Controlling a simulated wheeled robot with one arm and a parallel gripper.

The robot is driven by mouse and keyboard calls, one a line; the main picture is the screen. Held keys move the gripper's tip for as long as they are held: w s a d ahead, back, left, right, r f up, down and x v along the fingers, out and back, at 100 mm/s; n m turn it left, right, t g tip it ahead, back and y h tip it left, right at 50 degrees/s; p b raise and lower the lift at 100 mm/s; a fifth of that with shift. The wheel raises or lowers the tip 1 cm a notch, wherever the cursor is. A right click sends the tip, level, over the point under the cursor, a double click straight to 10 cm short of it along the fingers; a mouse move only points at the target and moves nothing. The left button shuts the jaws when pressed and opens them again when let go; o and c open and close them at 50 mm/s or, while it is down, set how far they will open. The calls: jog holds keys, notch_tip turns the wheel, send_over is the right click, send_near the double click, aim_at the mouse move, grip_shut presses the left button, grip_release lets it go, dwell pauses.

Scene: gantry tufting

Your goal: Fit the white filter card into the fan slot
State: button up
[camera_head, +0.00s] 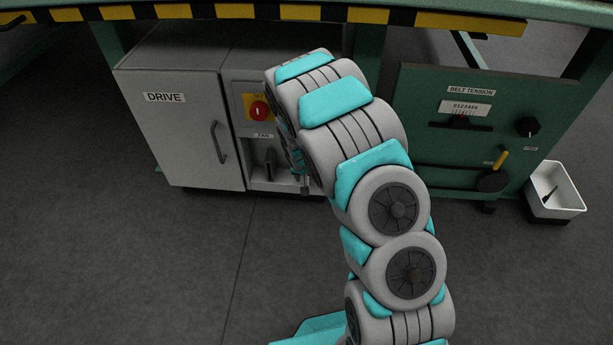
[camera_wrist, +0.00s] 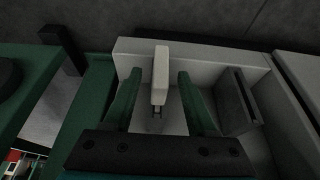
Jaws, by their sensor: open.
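The white filter card (camera_wrist: 161,70) stands edge-on in the wrist view, between the two green fingers of my gripper (camera_wrist: 160,76). The gripper is open, with a gap on each side of the card. A small dark holder (camera_wrist: 156,113) shows at the card's near end. The dark fan slot (camera_wrist: 237,100) is a narrow upright frame to the right of the gripper in the wrist view. In the head view the slot (camera_head: 270,163) sits below the FAN label in the cabinet's open bay. My arm hides the card and most of the gripper there.
The grey DRIVE cabinet (camera_head: 180,125) with its handle stands left of the bay. A red knob on a yellow plate (camera_head: 258,108) is above it. The green BELT TENSION panel (camera_head: 480,125) and a white bin (camera_head: 553,190) are on the right. The front floor is clear.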

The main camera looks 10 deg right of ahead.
jog(key=shift+c, duration=0.4)
grip_shut()
jog(key=c, duration=0.6)
grip_release()
grip_shut()
jog(key=shift+s+a, duration=0.25)
jog(key=shift+s, duration=0.4)
jog(key=shift+s+a, duration=0.15)
jog(key=shift+s, duration=0.4)
jog(key=shift+s+a, duration=0.15)
jog(key=shift+s, duration=0.35)
jog(key=shift+s+a+b, duration=0.3)
jog(key=shift+s+b, duration=0.05)
jog(key=shift+s, duration=0.55)
